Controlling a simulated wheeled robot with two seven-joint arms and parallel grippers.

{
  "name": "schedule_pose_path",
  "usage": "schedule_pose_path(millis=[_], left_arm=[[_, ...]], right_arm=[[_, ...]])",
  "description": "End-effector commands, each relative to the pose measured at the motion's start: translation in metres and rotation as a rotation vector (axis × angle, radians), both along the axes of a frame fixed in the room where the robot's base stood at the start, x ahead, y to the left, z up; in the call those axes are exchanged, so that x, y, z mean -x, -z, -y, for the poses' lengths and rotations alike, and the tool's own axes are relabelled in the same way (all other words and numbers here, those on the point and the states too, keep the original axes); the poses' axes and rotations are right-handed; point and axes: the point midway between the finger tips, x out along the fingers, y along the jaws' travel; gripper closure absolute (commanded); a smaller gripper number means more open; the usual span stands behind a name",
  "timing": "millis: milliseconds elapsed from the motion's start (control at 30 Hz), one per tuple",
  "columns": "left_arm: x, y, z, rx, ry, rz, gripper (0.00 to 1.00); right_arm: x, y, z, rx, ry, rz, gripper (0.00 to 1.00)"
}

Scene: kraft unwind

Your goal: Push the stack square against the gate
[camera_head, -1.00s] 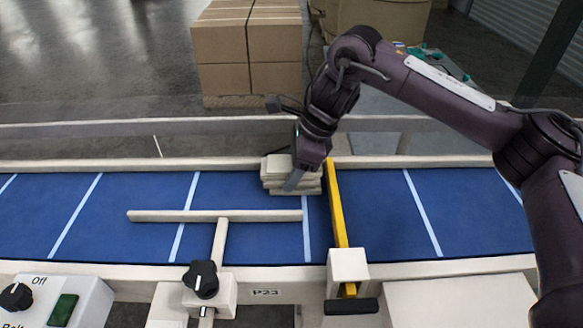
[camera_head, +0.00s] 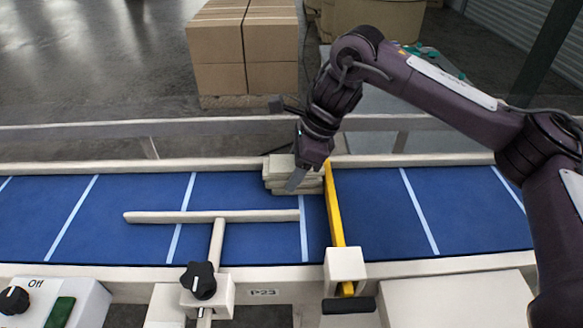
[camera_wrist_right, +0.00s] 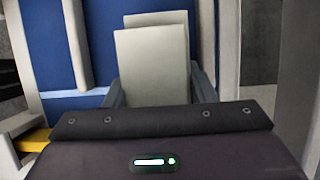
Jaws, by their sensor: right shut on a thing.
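The stack (camera_head: 280,172) of pale flat pieces lies on the blue belt near the far rail, its layers slightly uneven. It also shows in the right wrist view (camera_wrist_right: 150,60), where one piece is offset from another. The gate, a yellow bar (camera_head: 336,210), crosses the belt just right of the stack. Whether the stack touches it is hard to tell behind my gripper. My right gripper (camera_head: 297,180) is shut on the stack from above, with a finger on its near side. My left gripper is not in view.
A pale T-shaped guide (camera_head: 215,217) with a black knob (camera_head: 199,280) lies over the belt in front of the stack. A control box (camera_head: 60,300) stands at the near left. Cardboard boxes (camera_head: 245,50) stand beyond the far rail. The belt right of the gate is clear.

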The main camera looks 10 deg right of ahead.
Motion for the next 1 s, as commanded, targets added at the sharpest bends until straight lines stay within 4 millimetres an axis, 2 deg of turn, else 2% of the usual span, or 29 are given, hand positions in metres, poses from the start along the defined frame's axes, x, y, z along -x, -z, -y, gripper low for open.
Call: schedule_pose_path(millis=[1000], left_arm=[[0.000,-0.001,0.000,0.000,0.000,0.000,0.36]], right_arm=[[0.002,0.000,0.011,0.001,0.000,0.001,0.76]])
